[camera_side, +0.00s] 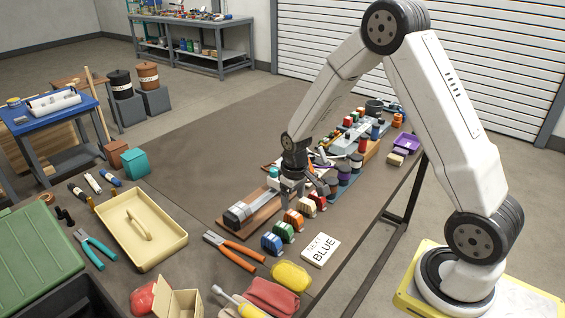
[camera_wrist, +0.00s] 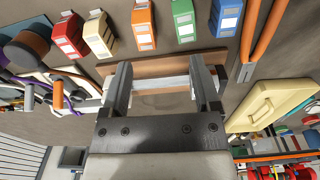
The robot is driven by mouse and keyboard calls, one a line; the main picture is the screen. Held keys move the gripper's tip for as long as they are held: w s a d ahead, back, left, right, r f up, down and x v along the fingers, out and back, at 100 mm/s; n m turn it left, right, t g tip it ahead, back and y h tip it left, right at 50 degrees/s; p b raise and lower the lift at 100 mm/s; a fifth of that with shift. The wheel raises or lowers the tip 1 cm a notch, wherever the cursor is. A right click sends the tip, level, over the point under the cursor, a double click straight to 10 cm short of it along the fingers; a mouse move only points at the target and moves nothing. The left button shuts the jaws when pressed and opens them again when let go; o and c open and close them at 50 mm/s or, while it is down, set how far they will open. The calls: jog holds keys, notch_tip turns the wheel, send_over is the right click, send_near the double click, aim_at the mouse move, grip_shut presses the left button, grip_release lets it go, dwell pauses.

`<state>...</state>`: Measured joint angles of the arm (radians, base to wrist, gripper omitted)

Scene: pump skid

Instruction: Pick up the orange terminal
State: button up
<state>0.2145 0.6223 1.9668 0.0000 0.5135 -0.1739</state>
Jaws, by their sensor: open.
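The orange terminal (camera_side: 293,218) stands on the bench in a row of coloured terminals, between the green terminal (camera_side: 284,232) and the cream terminal (camera_side: 306,208). In the wrist view the orange terminal (camera_wrist: 144,25) is at the top, beyond my fingertips, with a white label on it. My gripper (camera_side: 296,187) is open and over the pump's wooden base, behind the row in the side view. In the wrist view the gripper (camera_wrist: 160,68) has its fingers apart, with the pump's silver part showing between them. The gripper does not touch the orange terminal.
The blue terminal (camera_side: 271,243) and red terminal (camera_side: 318,199) end the row. The pump (camera_side: 247,212) lies beside it. Spools and other parts crowd the bench behind my gripper.

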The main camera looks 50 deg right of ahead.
aim_at(294, 213)
jog(key=f, duration=0.1)
jog(key=w+d+f, duration=0.1)
jog(key=d+f, duration=0.1)
jog(key=shift+w+d, duration=0.2)
jog(key=shift+w, duration=0.05)
jog(key=shift+f, duration=0.2)
jog(key=shift+f, duration=1.1)
jog(key=shift+s+f, duration=0.1)
jog(key=shift+f, duration=2.5)
grip_shut()
